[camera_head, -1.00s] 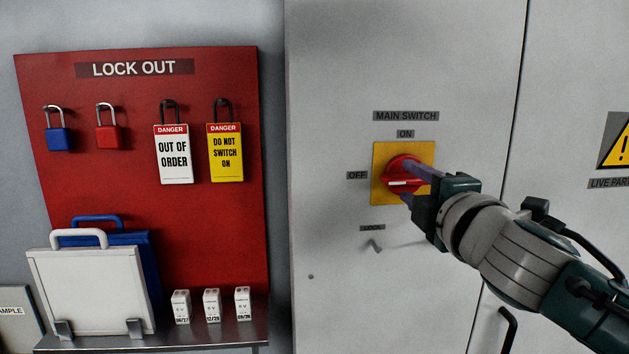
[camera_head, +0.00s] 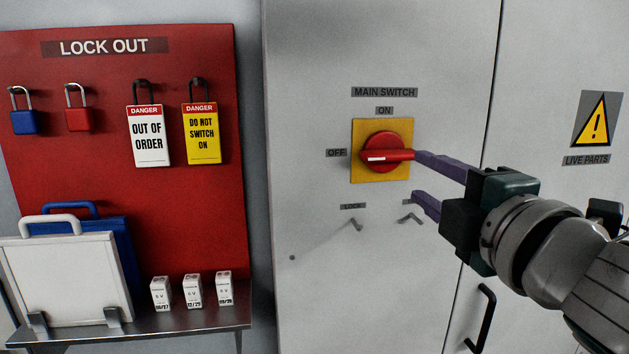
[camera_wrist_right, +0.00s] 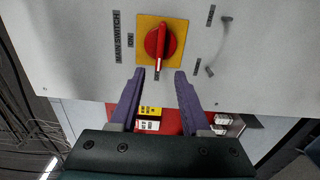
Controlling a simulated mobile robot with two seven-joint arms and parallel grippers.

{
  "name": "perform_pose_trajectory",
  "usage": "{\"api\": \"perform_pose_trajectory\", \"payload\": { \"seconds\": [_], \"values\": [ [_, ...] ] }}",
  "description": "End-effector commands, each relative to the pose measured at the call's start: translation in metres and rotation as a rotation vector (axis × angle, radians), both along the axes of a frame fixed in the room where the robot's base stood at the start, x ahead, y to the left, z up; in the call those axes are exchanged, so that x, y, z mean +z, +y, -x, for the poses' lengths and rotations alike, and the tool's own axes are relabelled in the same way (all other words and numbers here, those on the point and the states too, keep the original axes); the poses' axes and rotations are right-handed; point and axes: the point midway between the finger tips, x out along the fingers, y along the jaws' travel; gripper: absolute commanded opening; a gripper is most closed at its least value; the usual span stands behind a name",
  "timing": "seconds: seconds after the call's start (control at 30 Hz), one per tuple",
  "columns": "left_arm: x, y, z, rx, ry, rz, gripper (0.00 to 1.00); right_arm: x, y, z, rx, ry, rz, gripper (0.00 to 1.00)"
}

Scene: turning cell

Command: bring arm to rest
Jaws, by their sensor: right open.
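The red main switch (camera_head: 385,148) sits on a yellow plate (camera_head: 362,176) on the grey cabinet. Its handle lies level, with the white mark on the side of the OFF label (camera_head: 336,153). My right gripper (camera_head: 418,175) stands in front of the cabinet, to the right of and below the switch in the head view. Its purple fingers are apart with nothing between them. In the right wrist view the open fingers (camera_wrist_right: 160,76) point at the switch (camera_wrist_right: 159,45), which lies beyond the tips. My left gripper is not in view.
A red lock-out board (camera_head: 190,225) at left carries padlocks and danger tags. A shelf (camera_head: 200,322) below it holds several small white boxes and cases. Two small hooks stick out below the switch, and a black door handle (camera_head: 484,318) is under my right arm.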

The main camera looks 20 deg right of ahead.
Motion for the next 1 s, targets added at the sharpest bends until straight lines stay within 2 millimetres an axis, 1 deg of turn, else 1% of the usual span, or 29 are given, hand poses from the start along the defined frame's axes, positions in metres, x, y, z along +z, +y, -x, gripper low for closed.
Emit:
{"api": "perform_pose_trajectory", "payload": {
  "seconds": [0.43,0.5,0.57,0.67,0.7,0.77,0.8,0.87,0.9,0.97,1.0],
  "values": [
    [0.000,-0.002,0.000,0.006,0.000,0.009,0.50,0.000,0.000,0.000,-0.001,0.000,-0.002,0.47],
    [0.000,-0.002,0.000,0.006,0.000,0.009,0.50,-0.005,-0.001,0.003,-0.013,0.013,-0.038,0.47],
    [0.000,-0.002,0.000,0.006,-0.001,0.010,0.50,-0.015,-0.003,0.010,-0.044,0.044,-0.122,0.47],
    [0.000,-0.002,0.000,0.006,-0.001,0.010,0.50,-0.054,-0.003,0.037,-0.151,0.162,-0.397,0.47],
    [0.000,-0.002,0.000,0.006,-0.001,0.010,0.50,-0.076,0.002,0.054,-0.211,0.233,-0.539,0.47],
    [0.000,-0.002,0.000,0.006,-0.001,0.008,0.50,-0.107,0.014,0.085,-0.308,0.351,-0.747,0.47],
    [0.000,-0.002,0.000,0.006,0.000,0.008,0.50,-0.125,0.026,0.106,-0.373,0.434,-0.871,0.47],
    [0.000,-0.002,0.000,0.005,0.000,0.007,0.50,-0.146,0.046,0.139,-0.466,0.556,-1.030,0.47],
    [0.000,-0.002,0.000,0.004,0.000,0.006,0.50,-0.157,0.060,0.162,-0.524,0.638,-1.120,0.47],
    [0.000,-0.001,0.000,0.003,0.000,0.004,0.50,-0.168,0.083,0.195,-0.611,0.765,-1.236,0.47],
    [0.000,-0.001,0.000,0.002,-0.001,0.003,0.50,-0.172,0.098,0.218,-0.668,0.849,-1.302,0.47]
  ]
}}
